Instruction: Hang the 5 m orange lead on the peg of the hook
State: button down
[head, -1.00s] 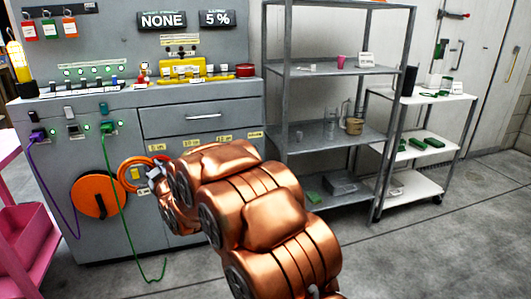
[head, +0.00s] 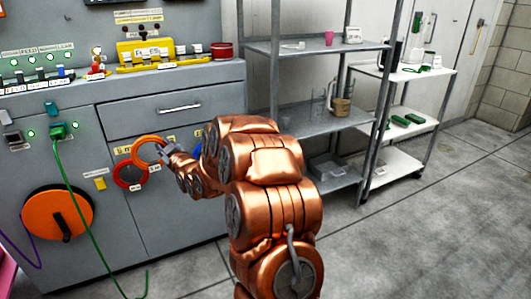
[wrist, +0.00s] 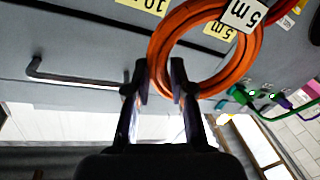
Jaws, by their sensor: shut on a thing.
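The orange lead (head: 135,151) is a coiled ring, held in front of the grey cabinet below the drawer. My gripper (head: 167,153) is shut on the right side of the ring in the head view. In the wrist view my gripper (wrist: 160,82) has its two fingers at the rim of the orange lead (wrist: 163,45), which carries a white "5 m" tag (wrist: 243,14). A yellow "5 m" label (wrist: 221,30) shows on the cabinet face through the ring. I cannot make out the peg of the hook; the ring and my arm cover that part.
A red coil (head: 118,179) hangs just below the orange lead. An orange cable reel (head: 45,222) and a plugged green cable (head: 80,205) are to the left. The drawer handle (head: 180,108) juts out above.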

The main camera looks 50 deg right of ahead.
jog(key=s+d+f+m+h+b, duration=0.1)
jog(key=s+d+f+h, duration=0.3)
jog(key=d, duration=0.6)
jog(key=s+d+f+m+g+y, duration=0.1)
jog(key=s+d, duration=0.6)
jog(key=d, duration=0.4)
jog(key=s+d+f+m+h+b, duration=0.1)
jog(key=s+d+f+h, duration=0.3)
jog(key=d, duration=0.6)
jog(key=w+d+y+p, duration=0.2)
jog(key=w+d, duration=0.1)
jog(key=w, duration=0.6)
jog(key=shift+d+f, duration=0.15)
jog(key=shift+f, duration=0.3)
jog(key=shift+f+p, duration=0.1)
jog(key=shift+p, duration=0.2)
jog(key=c, duration=0.9)
grip_release()
jog(key=shift+v, duration=6)
